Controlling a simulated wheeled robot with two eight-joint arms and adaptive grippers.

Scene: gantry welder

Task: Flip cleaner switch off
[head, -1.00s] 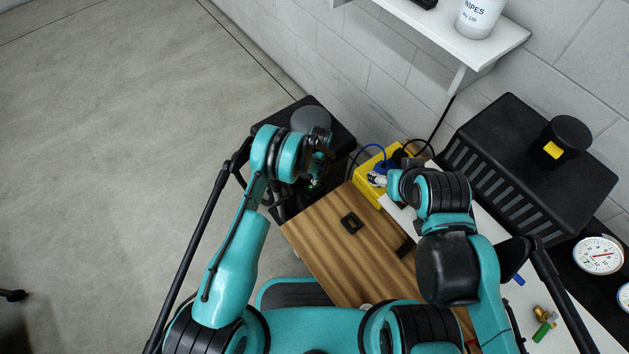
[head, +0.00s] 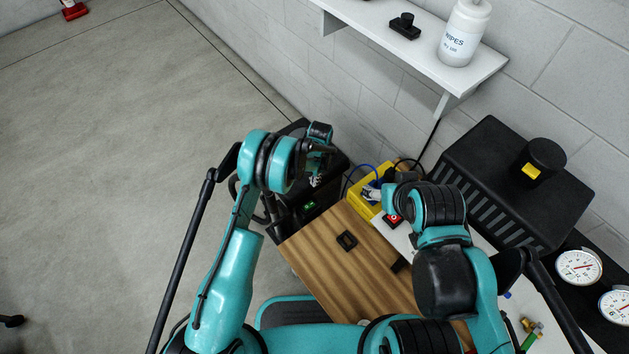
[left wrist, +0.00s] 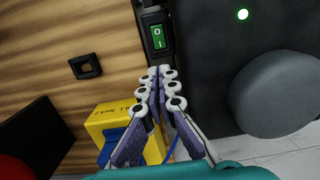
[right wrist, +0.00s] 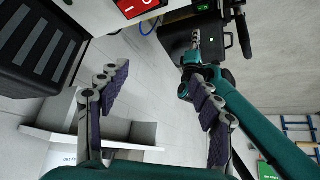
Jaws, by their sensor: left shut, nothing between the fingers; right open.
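The green rocker switch (left wrist: 157,37), marked I and O, sits on the side of the black cleaner box (left wrist: 200,60). It shows lit green in the head view (head: 310,204) and at the top of the right wrist view (right wrist: 203,7). My left gripper (left wrist: 162,73) is shut and empty, its white-ringed fingertips just short of the switch in the left wrist view; contact cannot be told. In the head view my left gripper (head: 317,180) is above the switch. My right gripper (right wrist: 160,82) is open and empty, with a red switch (right wrist: 137,5) beyond it.
A grey cylinder (left wrist: 277,92) and a green light (left wrist: 243,14) are on the box. A yellow box (head: 366,205) with a blue cable stands beside the wooden top (head: 345,270). A black vented case (head: 515,185) stands at the right, below a wall shelf (head: 420,50).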

